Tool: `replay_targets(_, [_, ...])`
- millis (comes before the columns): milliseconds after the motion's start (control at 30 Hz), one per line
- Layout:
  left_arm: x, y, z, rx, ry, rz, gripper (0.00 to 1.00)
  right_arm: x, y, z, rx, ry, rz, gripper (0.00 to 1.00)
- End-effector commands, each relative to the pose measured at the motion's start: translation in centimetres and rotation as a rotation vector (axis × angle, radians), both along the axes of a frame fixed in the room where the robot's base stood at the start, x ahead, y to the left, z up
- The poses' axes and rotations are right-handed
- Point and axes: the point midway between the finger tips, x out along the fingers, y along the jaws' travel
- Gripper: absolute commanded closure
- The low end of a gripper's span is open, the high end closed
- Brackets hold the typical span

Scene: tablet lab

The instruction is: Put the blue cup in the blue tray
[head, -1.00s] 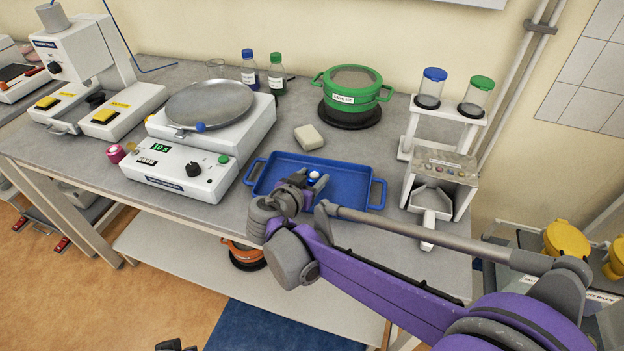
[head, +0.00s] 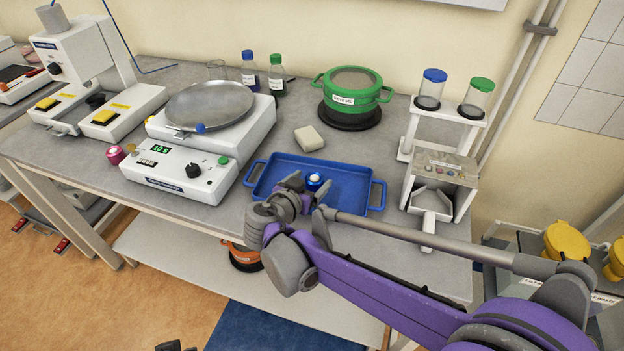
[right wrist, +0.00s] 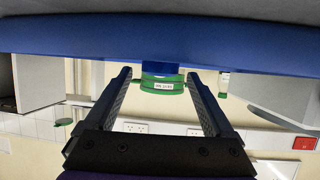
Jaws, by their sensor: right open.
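The blue cup (head: 314,181), a small piece with a pale middle, sits on the floor of the blue tray (head: 345,165). My right gripper (head: 306,185) is open at the tray's front edge, its fingers just short of the cup and apart from it as far as I can see. In the right wrist view, which looks upside down, the cup (right wrist: 161,68) shows as a blue block between the open fingertips, against the blue band of the tray (right wrist: 70,42). A dark piece at the bottom edge of the head view may be my left gripper (head: 172,347); its jaws cannot be read.
A pale block (head: 309,138) lies behind the tray. A green pot (head: 352,92) stands farther back. A scale with a round pan (head: 210,105) is to the left. A white stand with jars (head: 440,160) is to the right. An orange pot (head: 243,258) sits on the shelf below.

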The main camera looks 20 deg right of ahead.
Motion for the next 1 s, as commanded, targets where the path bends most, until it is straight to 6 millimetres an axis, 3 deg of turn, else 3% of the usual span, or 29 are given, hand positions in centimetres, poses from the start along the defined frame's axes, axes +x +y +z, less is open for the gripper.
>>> replay_targets(300, [0.1,0.0,0.5,0.000,-0.002,0.000,1.00,-4.9,4.1,2.7,0.001,0.000,0.006,0.12])
replay_targets(500, [0.1,0.0,0.7,0.000,-0.002,0.000,1.00,-7.1,5.8,3.8,0.000,0.000,0.003,0.12])
replay_targets(1000, [0.1,0.0,0.7,0.000,-0.002,0.000,1.00,-7.8,6.3,4.2,0.000,0.000,0.000,0.12])
